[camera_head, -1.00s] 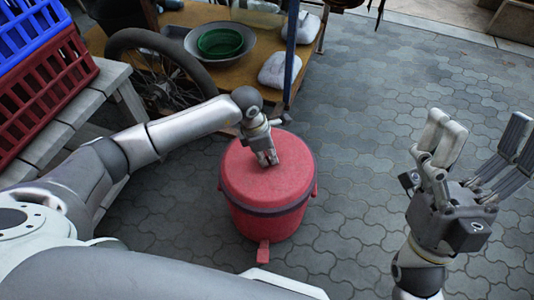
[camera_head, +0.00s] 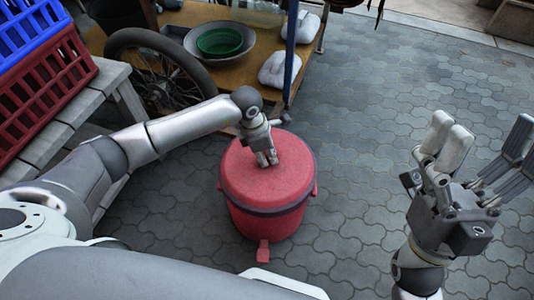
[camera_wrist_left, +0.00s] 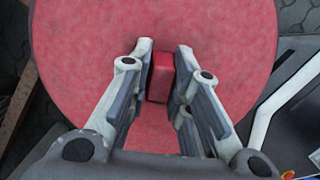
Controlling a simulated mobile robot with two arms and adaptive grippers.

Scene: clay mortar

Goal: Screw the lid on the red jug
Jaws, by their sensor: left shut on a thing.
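The red jug (camera_head: 265,222) stands upright on the paving in front of me, with a spout low on its near side. Its round red lid (camera_head: 250,180) sits on top; I cannot tell how tightly it is seated. My left gripper (camera_head: 267,160) points down at the lid's middle. In the left wrist view its fingers (camera_wrist_left: 161,75) are shut on the small red knob (camera_wrist_left: 160,78) of the lid (camera_wrist_left: 90,50). My right gripper (camera_head: 480,160) is raised at the right, fingers spread apart, empty and away from the jug.
A low wooden table (camera_head: 180,18) behind the jug holds a bowl (camera_head: 220,42) and white bags (camera_head: 279,69). A bicycle wheel (camera_head: 160,75) leans before it. A grey bench (camera_head: 60,130) at left carries red (camera_head: 45,100) and blue (camera_head: 30,35) crates. The paving (camera_head: 390,90) right of the jug is clear.

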